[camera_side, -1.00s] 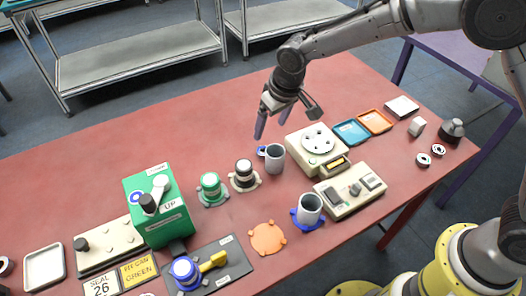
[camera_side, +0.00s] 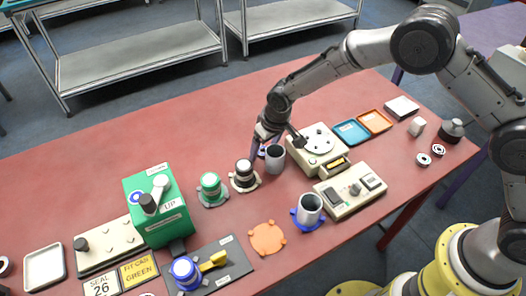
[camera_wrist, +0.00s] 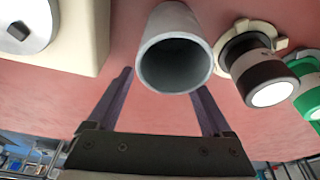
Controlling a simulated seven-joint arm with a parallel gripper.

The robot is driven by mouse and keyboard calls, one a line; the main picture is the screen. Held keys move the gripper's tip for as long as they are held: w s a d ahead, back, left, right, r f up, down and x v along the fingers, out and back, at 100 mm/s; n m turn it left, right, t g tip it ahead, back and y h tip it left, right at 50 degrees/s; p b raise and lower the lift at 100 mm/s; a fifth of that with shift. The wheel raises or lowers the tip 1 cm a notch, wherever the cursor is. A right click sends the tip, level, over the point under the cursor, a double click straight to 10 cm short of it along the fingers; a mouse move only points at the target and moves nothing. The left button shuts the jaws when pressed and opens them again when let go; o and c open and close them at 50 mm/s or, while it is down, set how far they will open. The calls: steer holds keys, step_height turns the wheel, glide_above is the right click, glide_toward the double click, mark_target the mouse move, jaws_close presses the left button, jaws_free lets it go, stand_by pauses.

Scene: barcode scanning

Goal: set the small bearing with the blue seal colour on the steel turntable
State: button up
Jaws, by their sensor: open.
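My gripper (camera_side: 264,141) is low over that spot, open, fingers pointing down. The bearing does not show in the wrist view. There the cup (camera_wrist: 174,58) appears beyond and between my two open fingertips (camera_wrist: 163,80). The pale round turntable (camera_side: 318,139) sits on a cream box just right of the gripper. A pale disc on that box (camera_wrist: 24,22) shows at the wrist view's upper left.
Black-banded (camera_side: 244,174) and green (camera_side: 211,184) jars stand left of the cup. Another grey cup in a blue holder (camera_side: 308,211), a cream control box (camera_side: 350,190) and an orange pad (camera_side: 267,238) are nearer. Blue (camera_side: 351,132) and orange trays lie right. The table behind is clear.

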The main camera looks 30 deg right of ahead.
jaws_close()
stand_by(0.4)
steer(key=shift+r, duration=0.1)
